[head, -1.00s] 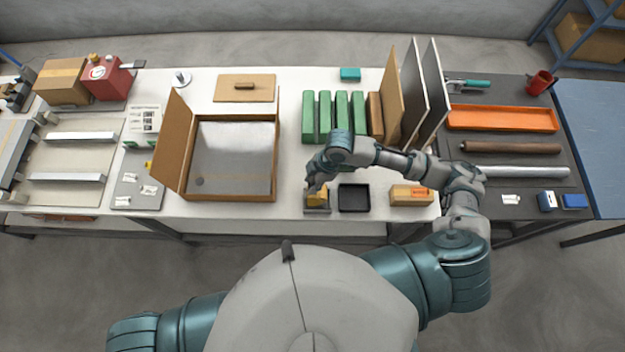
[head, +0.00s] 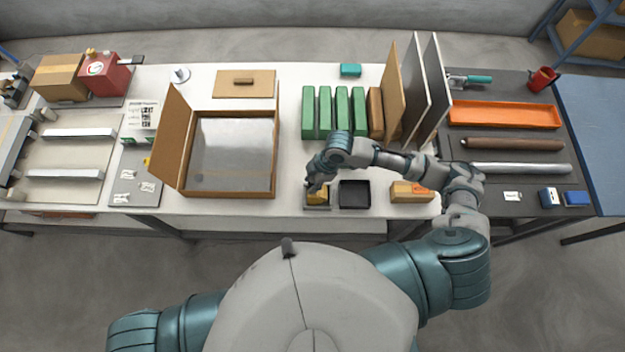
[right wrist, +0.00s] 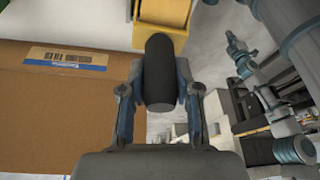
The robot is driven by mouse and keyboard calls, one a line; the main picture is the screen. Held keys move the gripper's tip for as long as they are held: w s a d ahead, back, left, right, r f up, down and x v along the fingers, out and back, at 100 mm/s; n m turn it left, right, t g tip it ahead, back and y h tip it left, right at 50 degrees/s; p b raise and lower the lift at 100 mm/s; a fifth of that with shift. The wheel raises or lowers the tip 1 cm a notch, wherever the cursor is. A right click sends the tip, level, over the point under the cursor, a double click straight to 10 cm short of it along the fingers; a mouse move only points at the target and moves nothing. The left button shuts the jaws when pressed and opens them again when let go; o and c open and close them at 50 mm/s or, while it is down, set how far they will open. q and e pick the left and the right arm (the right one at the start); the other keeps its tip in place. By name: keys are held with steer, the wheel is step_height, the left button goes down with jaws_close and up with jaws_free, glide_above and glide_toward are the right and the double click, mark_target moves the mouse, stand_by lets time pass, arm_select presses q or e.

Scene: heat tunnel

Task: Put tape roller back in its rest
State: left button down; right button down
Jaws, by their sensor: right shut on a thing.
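The tape roller (head: 317,195) shows as a small yellow body at the table's front edge, at a grey rest (head: 317,207). My right gripper (head: 313,184) is at the roller. In the right wrist view my right gripper (right wrist: 159,95) is shut on the roller's black handle (right wrist: 158,72). The yellow frame (right wrist: 163,14) shows beyond the handle. The arm covers part of the roller, and I cannot tell whether it is seated in the rest or just above it. My left gripper is not in view.
A black tray (head: 354,196) stands close right of the rest, with a small cardboard box (head: 411,191) beyond it. A large open carton (head: 277,160) is to the left. Green blocks (head: 325,112) stand behind. A brown labelled surface fills the wrist view's left.

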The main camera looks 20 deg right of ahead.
steer(key=shift+f, duration=0.15)
steer(key=c, duration=0.7)
jaws_free()
steer(key=shift+c, duration=0.2)
steer(key=v, duration=1.2)
steer(key=shift+d, duration=0.1)
steer(key=a+r+p+v, duration=0.1)
steer(key=a+p+v, duration=0.1)
steer(key=v, duration=1.4)
steer(key=shift+a+r+p, duration=0.2)
steer(key=shift+a+p, duration=0.15)
steer(key=shift+a, duration=0.1)
